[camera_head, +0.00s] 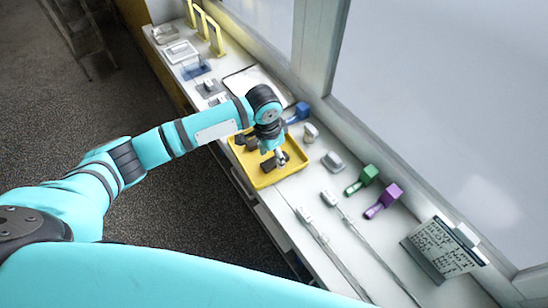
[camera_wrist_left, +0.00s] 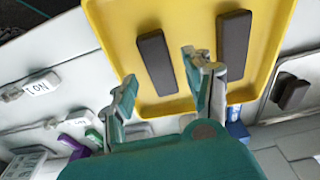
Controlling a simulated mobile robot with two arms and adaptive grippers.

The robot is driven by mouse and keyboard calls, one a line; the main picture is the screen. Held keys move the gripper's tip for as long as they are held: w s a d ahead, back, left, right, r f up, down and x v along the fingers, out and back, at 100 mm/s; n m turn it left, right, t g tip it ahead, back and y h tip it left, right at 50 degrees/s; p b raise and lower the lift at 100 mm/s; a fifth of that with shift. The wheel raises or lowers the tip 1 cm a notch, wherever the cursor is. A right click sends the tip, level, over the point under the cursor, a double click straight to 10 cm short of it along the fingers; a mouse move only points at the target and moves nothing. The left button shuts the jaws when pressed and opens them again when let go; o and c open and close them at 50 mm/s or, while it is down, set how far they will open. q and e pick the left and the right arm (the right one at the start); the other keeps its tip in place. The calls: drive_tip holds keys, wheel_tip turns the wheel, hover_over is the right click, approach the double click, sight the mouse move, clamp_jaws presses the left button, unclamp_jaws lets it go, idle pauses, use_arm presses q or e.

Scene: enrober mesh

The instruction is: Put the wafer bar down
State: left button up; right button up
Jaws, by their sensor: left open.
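The yellow tray (camera_head: 262,180) stands on the white bench, and it fills the upper middle of the left wrist view (camera_wrist_left: 190,104). Two dark brown bars lie in it: one (camera_wrist_left: 157,62) near the tray's middle and another (camera_wrist_left: 234,45) to its right. I cannot tell by looks which is the wafer bar. My left gripper (camera_head: 280,158) is over the tray. In the left wrist view its two fingers (camera_wrist_left: 163,78) are spread apart, one on each side of the middle bar in the picture, with nothing held. My right gripper is not in view.
A dark piece in a pale holder (camera_wrist_left: 291,92) is right of the tray. A green-handled tool (camera_head: 362,179), a purple one (camera_head: 383,200) and a blue one (camera_head: 298,113) lie along the window side. A lettered board (camera_head: 443,249) stands at the near end.

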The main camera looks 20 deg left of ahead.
sight(270, 163)
use_arm(q)
wheel_tip(270, 163, up, 10)
drive_tip(key=b, duration=0.1)
drive_tip(key=shift+s+a, duration=0.35)
drive_tip(key=shift+s, duration=0.1)
drive_tip(key=shift+f, duration=0.1)
